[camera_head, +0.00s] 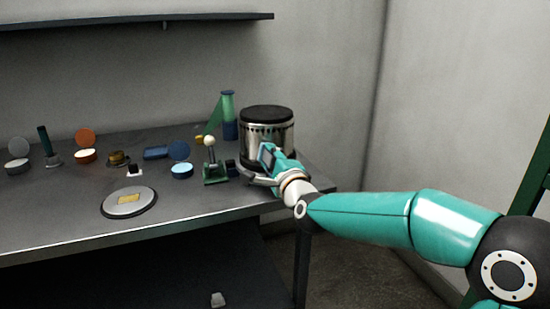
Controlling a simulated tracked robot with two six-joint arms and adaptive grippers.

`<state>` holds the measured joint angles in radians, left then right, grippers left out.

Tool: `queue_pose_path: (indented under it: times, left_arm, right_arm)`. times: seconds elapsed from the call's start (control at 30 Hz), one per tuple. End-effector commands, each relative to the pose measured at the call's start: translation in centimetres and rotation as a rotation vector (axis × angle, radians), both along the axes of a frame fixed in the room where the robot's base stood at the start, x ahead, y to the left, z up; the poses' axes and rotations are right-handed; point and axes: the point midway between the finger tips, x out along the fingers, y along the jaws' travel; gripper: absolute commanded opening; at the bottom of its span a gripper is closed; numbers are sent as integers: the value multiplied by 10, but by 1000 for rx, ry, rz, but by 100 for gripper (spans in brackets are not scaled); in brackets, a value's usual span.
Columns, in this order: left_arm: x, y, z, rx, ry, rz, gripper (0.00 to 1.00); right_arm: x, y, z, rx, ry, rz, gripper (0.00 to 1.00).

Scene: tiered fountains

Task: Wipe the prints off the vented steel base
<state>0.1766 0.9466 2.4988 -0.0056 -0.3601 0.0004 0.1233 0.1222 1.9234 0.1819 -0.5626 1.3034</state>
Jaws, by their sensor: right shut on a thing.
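The vented steel base (285,137) is a shiny upright cylinder with a row of slots near its top and a black lid. It stands at the right end of the dark table. My right gripper (243,174) is in front of its lower part, low over the table. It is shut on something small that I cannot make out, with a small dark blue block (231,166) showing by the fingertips. Whether the gripper touches the base cannot be told. My arm covers the base's lower front, and no prints can be made out. My left gripper is not in view.
Just left stand a green stand with a white ball (210,143) and a green-and-blue bottle (228,112). Several open round tins stand further left. The table's front right (190,210) is clear.

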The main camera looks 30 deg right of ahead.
Motion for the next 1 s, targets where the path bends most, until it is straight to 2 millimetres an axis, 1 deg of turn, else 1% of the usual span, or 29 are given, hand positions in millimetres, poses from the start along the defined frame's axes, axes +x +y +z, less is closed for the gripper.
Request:
queue_pose_path:
  times: [0.13, 0.27, 0.4, 0.73, 0.83, 1.0]
  left_arm:
    - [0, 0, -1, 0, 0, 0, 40]
    - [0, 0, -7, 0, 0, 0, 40]
    - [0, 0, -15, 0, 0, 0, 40]
    - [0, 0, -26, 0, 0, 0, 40]
    - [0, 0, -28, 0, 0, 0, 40]
    - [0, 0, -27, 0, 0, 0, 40]
  right_arm:
    - [-1, 0, 0, 0, -1, 0, 0]
    - [-8, 2, -1, 0, -2, 1, 0]
    - [-22, 5, -2, 0, -3, 0, 0]
    - [-53, 12, 0, -1, -3, 0, 0]
    - [-57, 13, 0, 1, -1, 0, 0]
    - [-59, 14, 1, 1, -1, 0, 0]
